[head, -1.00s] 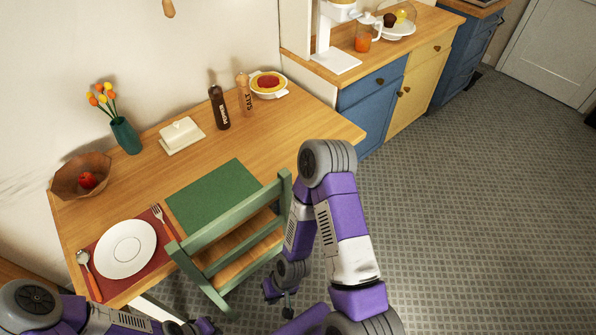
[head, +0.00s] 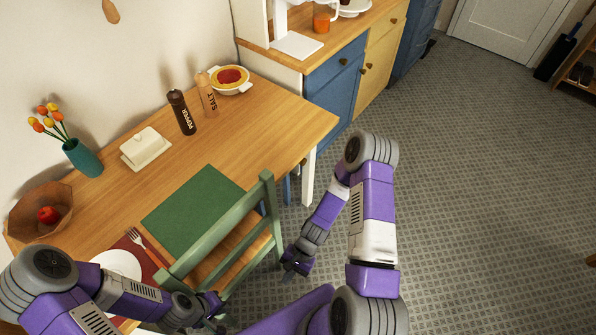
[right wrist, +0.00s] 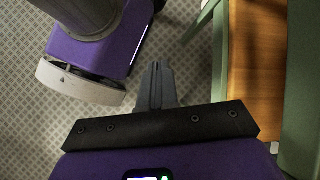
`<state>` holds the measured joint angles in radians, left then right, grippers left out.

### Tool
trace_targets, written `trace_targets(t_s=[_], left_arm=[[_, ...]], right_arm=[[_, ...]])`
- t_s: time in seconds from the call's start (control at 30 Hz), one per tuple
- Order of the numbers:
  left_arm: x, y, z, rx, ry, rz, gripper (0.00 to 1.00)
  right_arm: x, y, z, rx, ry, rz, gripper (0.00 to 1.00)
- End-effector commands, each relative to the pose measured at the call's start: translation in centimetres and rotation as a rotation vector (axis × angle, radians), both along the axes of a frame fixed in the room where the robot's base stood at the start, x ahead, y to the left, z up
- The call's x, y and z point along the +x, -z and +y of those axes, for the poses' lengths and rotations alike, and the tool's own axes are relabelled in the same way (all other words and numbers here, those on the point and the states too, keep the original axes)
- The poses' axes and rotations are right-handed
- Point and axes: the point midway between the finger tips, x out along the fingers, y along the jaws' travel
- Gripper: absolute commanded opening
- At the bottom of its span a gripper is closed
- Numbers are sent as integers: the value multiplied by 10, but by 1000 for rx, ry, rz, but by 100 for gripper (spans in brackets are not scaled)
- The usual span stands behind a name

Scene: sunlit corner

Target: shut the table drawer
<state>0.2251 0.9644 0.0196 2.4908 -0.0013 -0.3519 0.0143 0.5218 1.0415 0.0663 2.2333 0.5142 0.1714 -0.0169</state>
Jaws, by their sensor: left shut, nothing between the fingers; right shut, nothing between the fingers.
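The wooden table (head: 262,128) stands against the wall, with a green chair (head: 228,215) at its near side. I cannot make out the drawer in either view; the front under the tabletop is hidden by the chair and my left arm. My left gripper (head: 214,304) is shut and empty, low by the table's near edge and left of the chair's legs. My right gripper (head: 290,272) is shut and empty, over the floor just right of the chair. In the right wrist view its closed fingers (right wrist: 159,72) point toward the floor, with the chair (right wrist: 218,62) beside them.
On the table are a plate (head: 115,264), a wooden bowl (head: 40,212), a vase (head: 82,157), a butter dish (head: 146,147), a pepper mill (head: 182,112), a salt mill (head: 206,95) and a pie dish (head: 230,79). Blue and yellow cabinets (head: 335,80) stand behind. The tiled floor (head: 470,190) at right is clear.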

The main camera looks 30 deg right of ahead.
Motion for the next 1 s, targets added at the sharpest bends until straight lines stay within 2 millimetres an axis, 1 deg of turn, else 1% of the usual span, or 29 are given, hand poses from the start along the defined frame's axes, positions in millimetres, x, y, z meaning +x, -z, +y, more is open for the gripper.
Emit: trace_targets(t_s=[0.03, 0.07, 0.17, 0.27, 0.3, 0.37, 0.4, 0.47, 0.5, 0.6, 0.7, 0.8, 0.83, 0.93, 1.0], left_arm=[[0, 0, 0, 0, 0, 0, 0], [0, 0, 0, 0, 0, 0, 0], [0, 0, 0, 0, 0, 0, 0], [0, 0, 0, 0, 0, 0, 0], [0, 0, 0, 0, 0, 0, 0], [0, 0, 0, 0, 0, 0, 0], [0, 0, 0, 0, 0, 0, 0], [0, 0, 0, 0, 0, 0, 0], [0, 0, 0, 0, 0, 0, 0], [0, 0, 0, 0, 0, 0, 0], [0, 0, 0, 0, 0, 0, 0], [0, 1, 0, 0, 0, 0, 0], [0, 1, 0, 0, 0, 0, 0], [0, 3, 0, 0, 0, 0, 0], [0, 5, 0, 0, 0, 0, 0]], right_arm=[[9, 1, -4, 63, 133, 66, 0], [15, 0, -5, 106, 209, 101, 0], [45, -6, -14, 269, 467, 182, 0], [86, -16, -38, 455, 728, 208, 0], [103, -20, -53, 531, 831, 202, 0], [126, -27, -81, 644, 978, 175, 0], [140, -32, -102, 714, 1068, 147, 0], [156, -39, -134, 811, 1188, 95, 0], [164, -43, -155, 867, 1258, 56, 0], [175, -53, -202, 976, 1389, -38, 0], [179, -59, -233, 1041, 1467, -107, 0], [182, -62, -246, 1072, 1500, -143, 0], [183, -63, -247, 1076, 1502, -146, 0], [194, -63, -243, 1079, 1502, -150, 0], [204, -63, -238, 1079, 1500, -148, 0]])
